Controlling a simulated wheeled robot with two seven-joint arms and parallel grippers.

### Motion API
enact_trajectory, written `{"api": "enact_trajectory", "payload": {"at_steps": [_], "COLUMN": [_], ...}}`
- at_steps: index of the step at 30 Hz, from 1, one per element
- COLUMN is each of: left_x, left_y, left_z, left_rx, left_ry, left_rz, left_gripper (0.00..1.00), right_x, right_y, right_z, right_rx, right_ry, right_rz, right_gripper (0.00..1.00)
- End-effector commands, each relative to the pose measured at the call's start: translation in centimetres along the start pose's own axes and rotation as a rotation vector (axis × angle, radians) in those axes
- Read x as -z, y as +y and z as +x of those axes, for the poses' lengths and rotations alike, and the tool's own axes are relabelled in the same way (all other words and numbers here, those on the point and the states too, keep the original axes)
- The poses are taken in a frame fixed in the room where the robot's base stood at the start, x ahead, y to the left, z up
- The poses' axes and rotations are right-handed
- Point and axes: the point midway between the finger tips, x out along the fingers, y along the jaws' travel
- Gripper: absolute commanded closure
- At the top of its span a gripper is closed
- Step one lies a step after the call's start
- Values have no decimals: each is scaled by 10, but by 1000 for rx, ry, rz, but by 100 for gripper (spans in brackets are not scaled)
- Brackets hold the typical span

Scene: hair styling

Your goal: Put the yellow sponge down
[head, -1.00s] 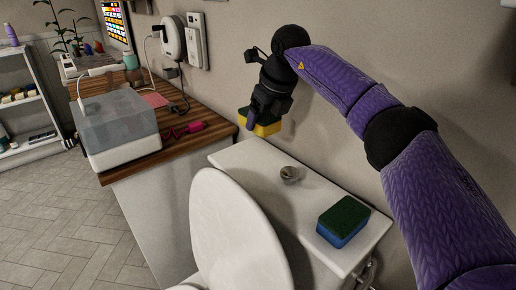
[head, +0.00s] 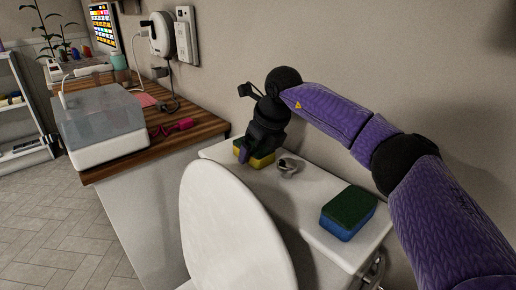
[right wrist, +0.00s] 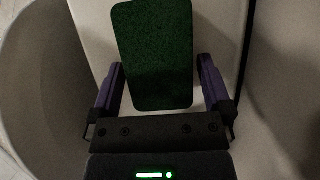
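The yellow sponge (head: 263,160), with a dark green top, is at the far left end of the white toilet tank lid (head: 305,203). It is at or just above the lid; I cannot tell if it touches. My right gripper (head: 251,153) is above it, pointing down. My left gripper is not in view.
A green and blue sponge (head: 348,213) lies at the near right of the lid. A small grey knob (head: 289,166) stands close to the yellow sponge. The raised white toilet lid (head: 230,235) is in front. A wooden counter (head: 160,150) with a clear-topped box (head: 100,125) is to the left.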

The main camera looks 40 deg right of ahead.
Motion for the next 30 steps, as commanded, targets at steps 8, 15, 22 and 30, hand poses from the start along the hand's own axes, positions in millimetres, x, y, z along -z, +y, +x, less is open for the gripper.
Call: {"api": "enact_trajectory", "payload": {"at_steps": [8, 15, 22, 30], "left_x": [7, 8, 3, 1], "left_y": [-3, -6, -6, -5], "left_z": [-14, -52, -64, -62], "left_rx": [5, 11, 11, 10], "left_ry": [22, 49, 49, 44], "left_rz": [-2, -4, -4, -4], "left_gripper": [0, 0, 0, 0], "right_x": [-3, -4, -2, -1], "right_y": [0, 0, 0, 0], "right_z": [-26, -96, -123, -122], "right_rx": [1, 0, 0, 0], "right_ry": [-6, -8, -2, 0], "right_rz": [0, 0, 0, 0], "right_gripper": [0, 0, 0, 0]}}
